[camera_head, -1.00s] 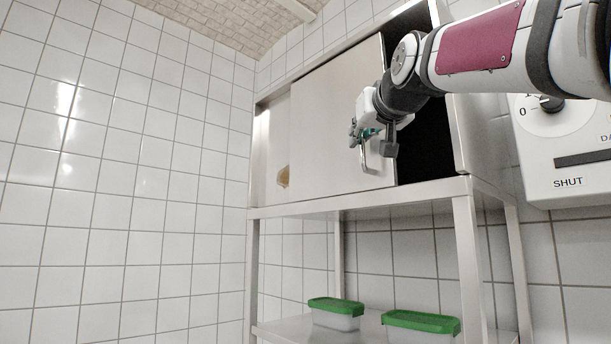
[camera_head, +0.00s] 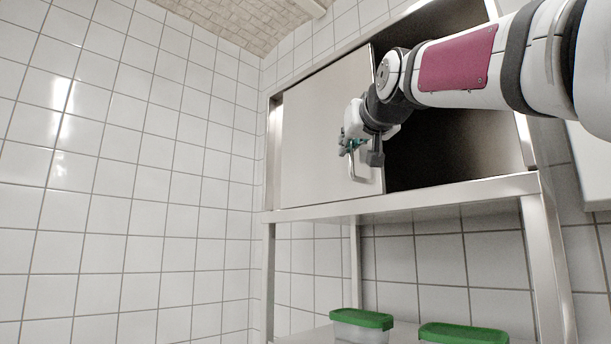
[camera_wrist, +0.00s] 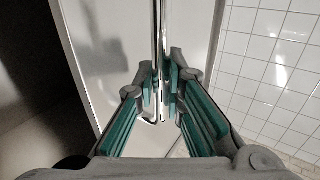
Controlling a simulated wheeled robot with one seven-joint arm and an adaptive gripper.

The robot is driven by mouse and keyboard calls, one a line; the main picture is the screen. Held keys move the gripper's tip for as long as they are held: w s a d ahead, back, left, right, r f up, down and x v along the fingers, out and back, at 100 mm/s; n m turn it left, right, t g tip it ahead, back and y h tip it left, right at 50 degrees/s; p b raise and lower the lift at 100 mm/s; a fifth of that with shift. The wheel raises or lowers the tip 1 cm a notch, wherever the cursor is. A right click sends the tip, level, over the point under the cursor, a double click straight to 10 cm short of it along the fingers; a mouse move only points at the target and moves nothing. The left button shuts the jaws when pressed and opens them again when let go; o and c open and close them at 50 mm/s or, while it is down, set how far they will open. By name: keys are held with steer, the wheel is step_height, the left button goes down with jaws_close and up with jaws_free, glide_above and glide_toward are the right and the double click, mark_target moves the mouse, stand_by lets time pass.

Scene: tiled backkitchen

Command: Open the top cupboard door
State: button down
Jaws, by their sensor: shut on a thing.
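The top cupboard's metal sliding door (camera_head: 312,135) covers the left part of the cupboard in the head view. The right part is a dark opening (camera_head: 455,150). A bar handle (camera_head: 354,170) stands out near the door's right edge. My gripper (camera_head: 350,146) is at this handle. In the wrist view my gripper (camera_wrist: 161,90) has its green-padded fingers on both sides of the handle (camera_wrist: 159,40), shut on it. The door also shows in the wrist view (camera_wrist: 115,45). My wrist hides part of the door's right edge.
Below the cupboard, two clear boxes with green lids (camera_head: 362,319) (camera_head: 462,333) stand on a shelf. A white tiled wall (camera_head: 130,180) closes off the left side. A metal leg (camera_head: 548,260) stands at the right.

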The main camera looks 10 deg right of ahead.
steer(key=c, duration=1.9)
jaws_free()
steer(key=shift+s, duration=0.1)
steer(key=s, duration=1.2)
steer(key=shift+d, duration=0.25)
steer(key=shift+w+f, duration=0.1)
steer(key=shift+f, duration=0.05)
steer(key=s+f+g, duration=0.4)
steer(key=s+f, duration=0.2)
steer(key=f, duration=1.1)
steer(key=s+f+g, duration=0.4)
steer(key=s+f, duration=0.3)
steer(key=f, duration=1)
steer(key=s+d+f+g, duration=0.1)
steer(key=s+f+g, duration=0.3)
steer(key=f, duration=1.3)
steer(key=shift+s+h, duration=0.3)
steer(key=shift+s, duration=0.95)
